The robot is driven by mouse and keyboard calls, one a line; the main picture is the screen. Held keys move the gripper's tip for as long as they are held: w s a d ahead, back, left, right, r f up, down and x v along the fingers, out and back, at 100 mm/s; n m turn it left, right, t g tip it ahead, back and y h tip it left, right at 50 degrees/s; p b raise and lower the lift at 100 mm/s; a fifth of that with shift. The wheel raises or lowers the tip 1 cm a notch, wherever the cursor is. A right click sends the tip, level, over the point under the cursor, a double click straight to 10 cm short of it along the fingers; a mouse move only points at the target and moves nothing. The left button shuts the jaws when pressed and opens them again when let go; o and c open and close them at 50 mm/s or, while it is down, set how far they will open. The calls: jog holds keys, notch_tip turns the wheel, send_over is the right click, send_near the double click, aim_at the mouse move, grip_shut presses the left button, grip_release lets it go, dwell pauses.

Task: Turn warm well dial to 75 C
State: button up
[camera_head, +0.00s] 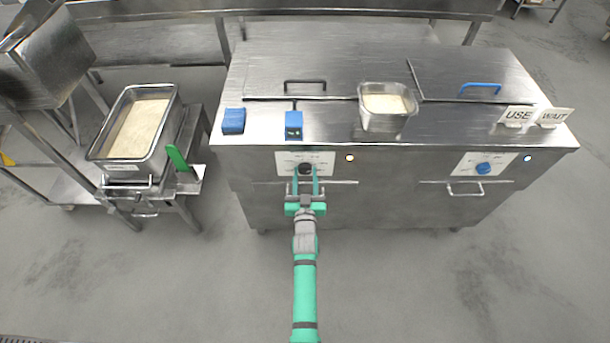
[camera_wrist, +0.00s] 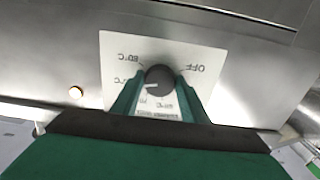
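The warm well dial (camera_wrist: 160,80) is a dark round knob on a white label plate (camera_wrist: 115,50) on the cabinet front. In the wrist view the plate appears upside down. OFF reads at upper right and 80°C at upper left. The dial's white mark points left, toward a °C label partly hidden by a finger, so its number is unclear. My gripper (camera_wrist: 160,78) has its green fingers on both sides of the dial, apparently closed on it. In the head view my gripper (camera_head: 305,172) is at the left plate (camera_head: 325,158), covering much of it.
An amber light (camera_head: 349,158) glows beside the left plate. A rice pan (camera_head: 386,124) and USE (camera_head: 517,116) and WAIT (camera_head: 553,117) signs stand on top.

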jog(key=shift+n, duration=0.3)
jog(key=o, duration=1)
jog(key=s, duration=1.1)
